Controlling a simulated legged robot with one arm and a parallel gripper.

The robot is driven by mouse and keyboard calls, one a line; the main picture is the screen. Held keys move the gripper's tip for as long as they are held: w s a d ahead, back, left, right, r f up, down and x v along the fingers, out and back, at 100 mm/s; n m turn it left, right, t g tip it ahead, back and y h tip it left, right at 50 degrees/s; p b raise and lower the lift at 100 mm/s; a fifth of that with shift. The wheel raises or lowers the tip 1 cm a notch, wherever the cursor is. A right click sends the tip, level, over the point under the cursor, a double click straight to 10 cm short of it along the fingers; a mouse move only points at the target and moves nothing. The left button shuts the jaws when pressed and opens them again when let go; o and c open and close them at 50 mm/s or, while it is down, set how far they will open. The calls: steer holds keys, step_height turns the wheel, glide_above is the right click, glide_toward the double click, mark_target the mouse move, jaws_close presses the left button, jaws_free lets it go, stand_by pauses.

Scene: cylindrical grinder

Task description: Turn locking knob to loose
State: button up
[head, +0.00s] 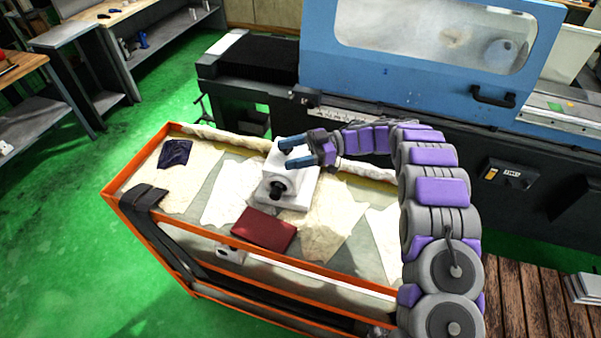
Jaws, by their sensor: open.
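A white block-like device (290,184) stands on the cloth-covered top of an orange-framed cart. A black knob (277,191) sticks out of its front face, toward the camera. I take this to be the locking knob; its turn position is too small to read. My gripper (284,153) is open, with its blue fingers pointing left. In the picture it is above the knob, over the upper part of the white device. Whether it touches the device cannot be told. My purple and grey arm comes in from the right.
The orange cart (150,223) carries pale cloths, a dark red folded cloth (264,229) and a dark blue cloth (175,153). A blue grinder with a window and door handle (493,97) stands behind. Workbenches (70,37) are at the upper left. Green floor at left is clear.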

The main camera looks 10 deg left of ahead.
steer(key=s+d, duration=0.3)
steer(key=s, duration=0.4)
steer(key=shift+s+d+r, duration=0.2)
steer(key=shift+d+r, duration=0.15)
steer(key=shift+r, duration=0.05)
